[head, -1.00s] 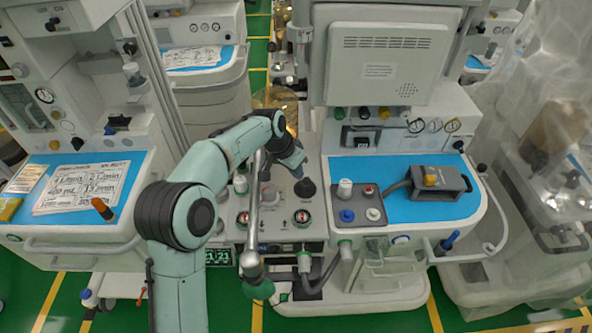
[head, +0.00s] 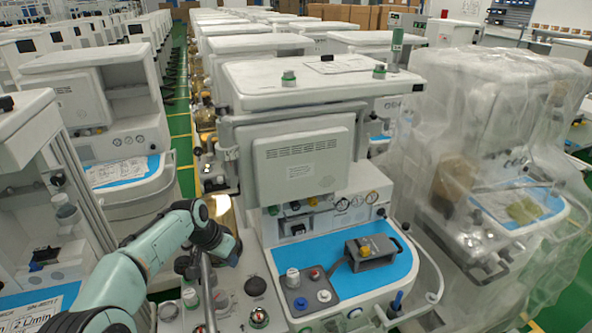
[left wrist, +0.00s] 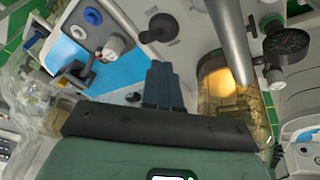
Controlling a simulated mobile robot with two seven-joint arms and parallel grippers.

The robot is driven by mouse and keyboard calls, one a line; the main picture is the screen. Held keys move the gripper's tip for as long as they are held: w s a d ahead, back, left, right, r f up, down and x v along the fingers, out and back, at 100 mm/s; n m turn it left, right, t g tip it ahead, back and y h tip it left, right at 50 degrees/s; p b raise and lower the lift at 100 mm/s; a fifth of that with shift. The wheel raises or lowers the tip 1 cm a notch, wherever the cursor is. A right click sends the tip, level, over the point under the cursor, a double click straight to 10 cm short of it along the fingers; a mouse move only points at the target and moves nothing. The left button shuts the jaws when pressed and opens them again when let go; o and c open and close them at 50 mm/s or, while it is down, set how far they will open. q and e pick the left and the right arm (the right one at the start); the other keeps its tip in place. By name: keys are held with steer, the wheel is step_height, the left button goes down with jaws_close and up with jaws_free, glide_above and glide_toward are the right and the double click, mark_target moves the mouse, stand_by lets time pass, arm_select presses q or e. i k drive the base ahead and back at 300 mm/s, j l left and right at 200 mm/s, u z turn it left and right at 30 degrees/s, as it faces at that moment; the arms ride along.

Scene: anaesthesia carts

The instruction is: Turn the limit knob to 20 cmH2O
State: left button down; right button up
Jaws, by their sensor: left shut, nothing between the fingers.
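Candidate knobs are on the middle cart: a white-topped knob (head: 293,278) on a grey block, with a blue one (head: 300,304), a red one (head: 315,273) and a white one (head: 324,296) around it. A black knob (head: 255,286) stands left of the block. I cannot read which is the limit knob. In the left wrist view are the white knob (left wrist: 114,47), the blue knob (left wrist: 92,16) and the black knob (left wrist: 162,28). My left gripper (head: 235,256) is shut and empty above the black knob, apart from it; its fingers also show in the wrist view (left wrist: 163,84). My right gripper is not in view.
A metal pole (head: 208,290) rises beside my left arm. An amber canister (left wrist: 222,92) and a black gauge (left wrist: 287,42) are close to the left gripper. A screen housing (head: 298,165) stands behind the blue worktop (head: 330,248). A plastic-covered cart (head: 480,190) is at right.

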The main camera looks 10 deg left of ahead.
mark_target(220, 297)
steer(key=k+l, duration=0.75)
steer(key=k, duration=0.1)
